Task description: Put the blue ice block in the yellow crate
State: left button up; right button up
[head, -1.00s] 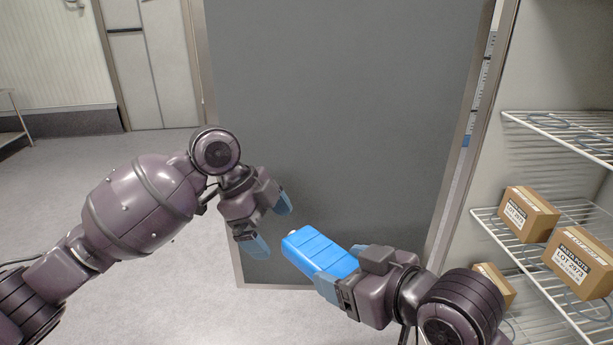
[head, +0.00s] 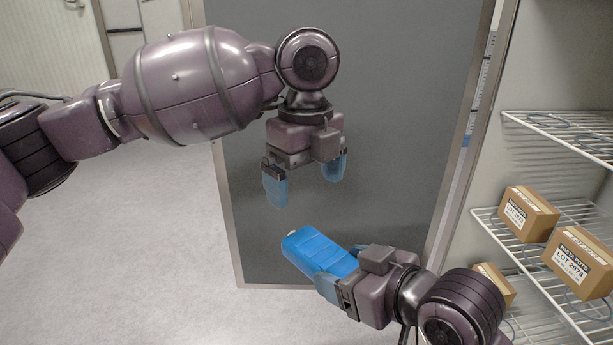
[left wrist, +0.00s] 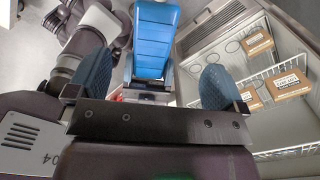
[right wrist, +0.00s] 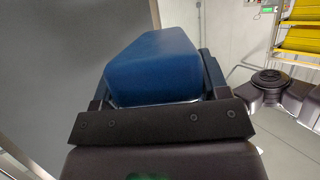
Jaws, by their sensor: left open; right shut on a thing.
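The blue ice block (head: 319,251) is a ridged, bright blue slab with a small pale cap at one end. My right gripper (head: 340,272) is shut on it and holds it in the air before a grey panel. The block also shows in the left wrist view (left wrist: 153,40) and fills the middle of the right wrist view (right wrist: 153,68). My left gripper (head: 305,185) is open and empty, pointing down just above the block and apart from it. Yellow crates, seemingly stacked, show at the upper right of the right wrist view (right wrist: 300,40); none shows in the head view.
A grey door-like panel (head: 390,100) stands right behind the grippers. Wire shelves (head: 560,125) with several brown cardboard boxes (head: 527,213) are at the right. Open floor (head: 130,260) lies at the left.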

aim_at(307, 235)
pick_arm(q)
notch_tip(307, 235, down, 12)
jog(key=shift+r, duration=0.1)
dwell(0.5)
jog(key=c, duration=1.2)
pick_arm(e)
jog(key=o, duration=1.4)
jog(key=shift+c, duration=0.2)
